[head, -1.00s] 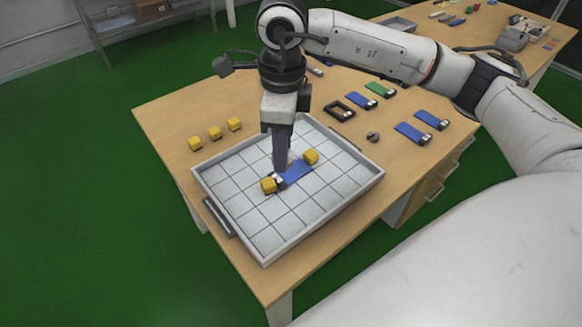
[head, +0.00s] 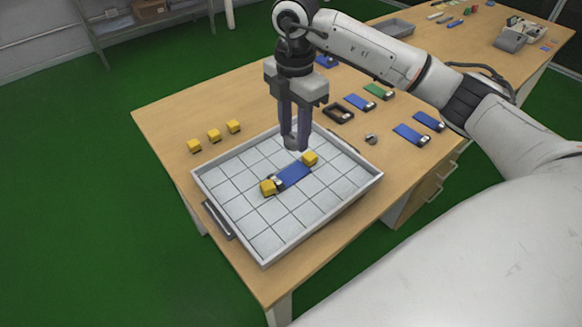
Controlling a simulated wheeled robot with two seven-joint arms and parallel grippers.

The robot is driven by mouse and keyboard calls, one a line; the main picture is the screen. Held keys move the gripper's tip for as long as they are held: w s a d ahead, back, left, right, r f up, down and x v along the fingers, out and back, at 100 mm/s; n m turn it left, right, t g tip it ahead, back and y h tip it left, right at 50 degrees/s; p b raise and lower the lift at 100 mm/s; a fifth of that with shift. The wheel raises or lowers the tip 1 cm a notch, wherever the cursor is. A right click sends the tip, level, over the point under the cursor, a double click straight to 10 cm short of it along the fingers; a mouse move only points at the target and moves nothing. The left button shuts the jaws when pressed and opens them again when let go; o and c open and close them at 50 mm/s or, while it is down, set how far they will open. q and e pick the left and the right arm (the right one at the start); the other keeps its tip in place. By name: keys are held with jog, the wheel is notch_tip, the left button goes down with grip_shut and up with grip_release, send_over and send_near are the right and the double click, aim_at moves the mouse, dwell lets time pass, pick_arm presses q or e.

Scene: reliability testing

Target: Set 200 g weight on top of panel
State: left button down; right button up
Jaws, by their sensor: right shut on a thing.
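A blue panel (head: 294,175) lies in the tray (head: 325,208), between two yellow blocks, the near one (head: 268,187) and the far one (head: 310,158). I cannot tell whether it rests on them or between them. My right gripper (head: 295,141) is above the far part of the panel, pointing down. It is shut on a small grey weight (head: 292,143), partly hidden by the fingers; no marking is readable. The weight looks apart from the panel. Another small grey piece (head: 371,139) stands on the table right of the tray. My left gripper is not in view.
Several yellow blocks (head: 214,135) stand left of the tray. A black frame (head: 338,112), a green panel (head: 378,91) and several blue panels (head: 411,134) lie to the right. A grey bin (head: 396,28) is at the back. The tray's near part is clear.

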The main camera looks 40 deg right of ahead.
aim_at(294, 173)
notch_tip(294, 173, down, 9)
jog(key=shift+f, duration=0.1)
dwell(0.3)
jog(key=shift+f, duration=0.15)
jog(key=o, duration=1.2)
jog(key=shift+r, duration=0.2)
notch_tip(294, 173, up, 12)
